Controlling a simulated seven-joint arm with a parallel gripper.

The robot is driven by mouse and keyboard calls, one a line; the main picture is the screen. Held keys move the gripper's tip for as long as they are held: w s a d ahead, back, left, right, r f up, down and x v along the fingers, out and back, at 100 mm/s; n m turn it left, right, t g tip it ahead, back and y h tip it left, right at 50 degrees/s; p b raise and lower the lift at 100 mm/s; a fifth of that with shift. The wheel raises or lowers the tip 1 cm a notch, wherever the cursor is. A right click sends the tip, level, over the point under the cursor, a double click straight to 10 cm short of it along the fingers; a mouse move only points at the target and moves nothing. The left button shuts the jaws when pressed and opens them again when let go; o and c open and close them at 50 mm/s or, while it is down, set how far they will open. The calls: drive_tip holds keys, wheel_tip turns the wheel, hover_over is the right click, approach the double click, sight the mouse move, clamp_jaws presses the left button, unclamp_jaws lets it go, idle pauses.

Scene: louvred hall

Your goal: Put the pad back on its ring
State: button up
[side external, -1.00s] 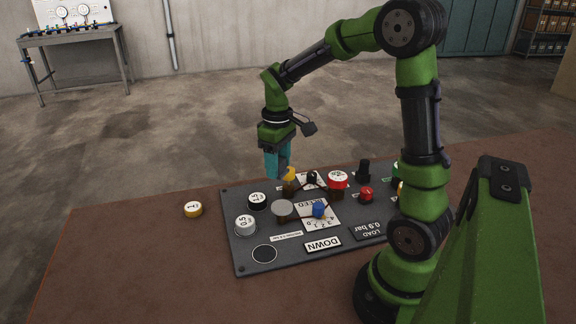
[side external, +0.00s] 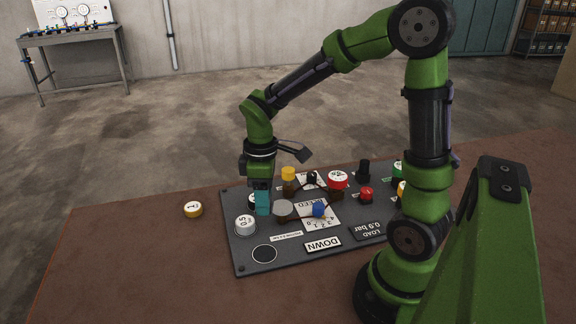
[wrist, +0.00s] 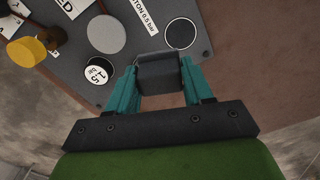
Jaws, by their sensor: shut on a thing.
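My gripper (side external: 262,203) has teal fingers and is low over the left part of the grey panel. In the wrist view my gripper (wrist: 160,84) is shut on a dark grey block (wrist: 160,72); the side view hides this block, and I see no marking on it. An empty dark ring spot with a pale outline (side external: 265,254) lies at the panel's near left corner. It also shows in the wrist view (wrist: 180,33), beyond the block. A white 0.5 pad (side external: 246,224) stands left of the fingers. A black-rimmed 1.5 pad (wrist: 97,72) is partly hidden in the side view.
A yellow-rimmed pad (side external: 193,209) lies on the brown table off the panel's left edge.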

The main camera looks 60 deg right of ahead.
sight(265, 254)
drive_tip(key=shift+s+a+f+n, duration=0.3)
drive_tip(key=shift+a+f+n, duration=0.35)
drive_tip(key=shift+f, duration=1.05)
drive_tip(key=shift+s+a+f+n, duration=0.3)
drive_tip(key=shift+a+f+n, duration=0.3)
drive_tip(key=shift+f, duration=1.05)
drive_tip(key=shift+s+a+f+n, duration=0.3)
drive_tip(key=shift+a+f+n, duration=0.3)
drive_tip(key=shift+f, duration=1.1)
drive_tip(key=shift+f, duration=0.1)
drive_tip(key=o, duration=1)
